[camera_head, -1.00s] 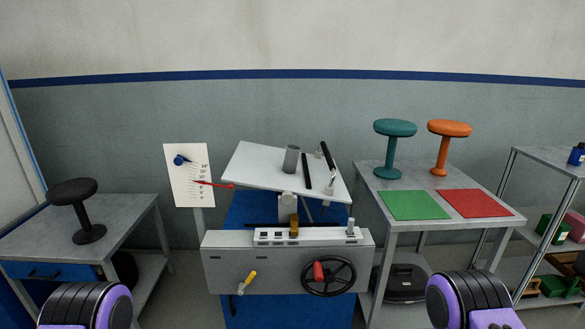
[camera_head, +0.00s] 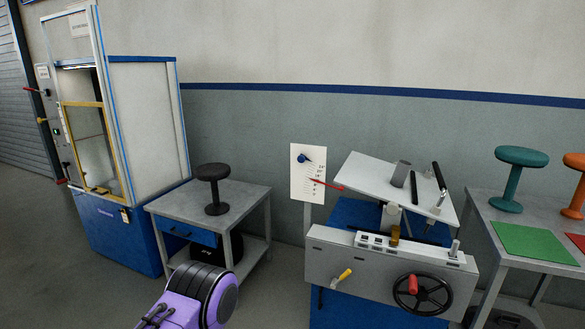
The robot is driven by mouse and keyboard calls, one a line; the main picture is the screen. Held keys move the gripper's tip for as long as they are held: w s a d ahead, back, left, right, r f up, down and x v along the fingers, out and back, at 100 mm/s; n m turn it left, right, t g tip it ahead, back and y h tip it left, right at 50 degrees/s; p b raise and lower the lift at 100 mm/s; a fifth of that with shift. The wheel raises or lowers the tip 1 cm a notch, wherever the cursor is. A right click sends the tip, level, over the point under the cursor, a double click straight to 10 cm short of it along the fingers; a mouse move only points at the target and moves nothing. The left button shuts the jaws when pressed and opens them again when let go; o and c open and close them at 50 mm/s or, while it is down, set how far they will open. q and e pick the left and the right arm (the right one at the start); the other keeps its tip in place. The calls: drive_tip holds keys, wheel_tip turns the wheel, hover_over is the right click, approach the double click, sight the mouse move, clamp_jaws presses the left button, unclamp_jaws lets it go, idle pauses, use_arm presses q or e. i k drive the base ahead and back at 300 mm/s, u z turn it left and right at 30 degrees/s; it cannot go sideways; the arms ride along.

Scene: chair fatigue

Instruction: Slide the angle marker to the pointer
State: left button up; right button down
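The white angle scale board (camera_head: 308,173) stands left of the tilting-plate machine. Its blue angle marker (camera_head: 304,158) sits near the top of the scale. The red pointer (camera_head: 326,184) crosses the board lower down, below the marker, and reaches right towards the tilted grey plate (camera_head: 378,184). The marker and pointer are apart. One purple and black part of my arm shows at the bottom, left of centre. No gripper fingers are in view.
The machine's grey front panel (camera_head: 330,262) carries a yellow-handled crank (camera_head: 342,278) and a black handwheel (camera_head: 422,294). A black stool (camera_head: 214,188) stands on a grey table (camera_head: 180,205). A blue and white cabinet (camera_head: 145,130) stands at left. A teal stool (camera_head: 513,175) stands at right.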

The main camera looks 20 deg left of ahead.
sight(301, 158)
drive_tip(key=u, duration=0.95)
drive_tip(key=i, duration=0.6)
drive_tip(key=z, duration=0.2)
